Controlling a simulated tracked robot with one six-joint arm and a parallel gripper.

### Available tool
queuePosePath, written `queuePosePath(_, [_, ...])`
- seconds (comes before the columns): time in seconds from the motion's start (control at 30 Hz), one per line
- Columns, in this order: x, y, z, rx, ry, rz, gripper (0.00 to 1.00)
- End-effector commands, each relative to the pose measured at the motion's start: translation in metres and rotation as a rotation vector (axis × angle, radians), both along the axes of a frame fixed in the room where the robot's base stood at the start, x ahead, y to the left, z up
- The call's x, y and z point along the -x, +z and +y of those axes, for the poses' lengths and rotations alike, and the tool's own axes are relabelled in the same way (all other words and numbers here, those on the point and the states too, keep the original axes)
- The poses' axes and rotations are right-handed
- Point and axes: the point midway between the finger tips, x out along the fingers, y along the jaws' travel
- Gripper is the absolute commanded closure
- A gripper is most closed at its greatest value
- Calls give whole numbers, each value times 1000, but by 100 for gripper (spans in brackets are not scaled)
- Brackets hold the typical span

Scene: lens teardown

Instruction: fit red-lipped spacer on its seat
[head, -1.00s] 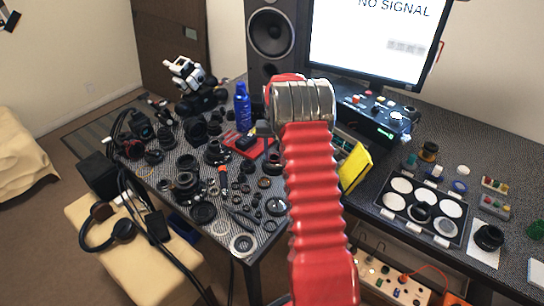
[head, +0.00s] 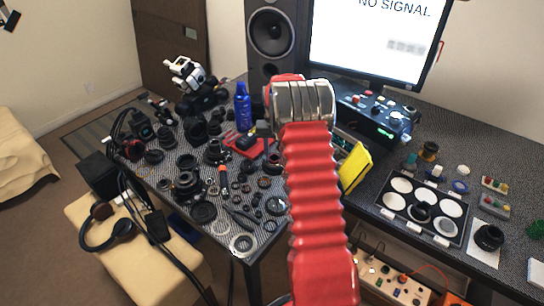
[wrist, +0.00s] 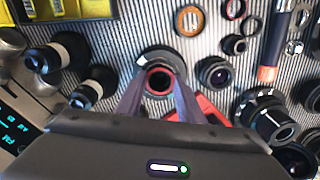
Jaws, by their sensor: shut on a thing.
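My gripper (wrist: 158,90) is shut on the red-lipped spacer (wrist: 159,92), a short dark ring with a red rim, seen in the wrist view between my two fingers. A wider dark round part with a pale rim (wrist: 160,54) shows directly behind the spacer. The spacer overlaps it in the picture, and I cannot tell whether they touch or whether that part is the seat. In the head view, my red arm and its metal joint hide the gripper and the spacer.
Crowded lens parts surround the gripper, including a dark lens (wrist: 215,72) just right and a large lens barrel (wrist: 268,118) at lower right. A red tray (head: 243,146) lies near my arm. A black tray with white discs (head: 383,211) sits at the right.

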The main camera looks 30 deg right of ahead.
Motion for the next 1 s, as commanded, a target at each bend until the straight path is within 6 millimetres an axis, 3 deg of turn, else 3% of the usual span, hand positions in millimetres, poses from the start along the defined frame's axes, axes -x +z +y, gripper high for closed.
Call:
queuePosePath(0.47, [0,0,0,0,0,0,86])
queuePosePath(0.5, [0,0,0,0,0,0,64])
queuePosePath(0.77, [0,0,0,0,0,0,45])
queuePosePath(1.0, [0,0,0,0,-1,0,40])
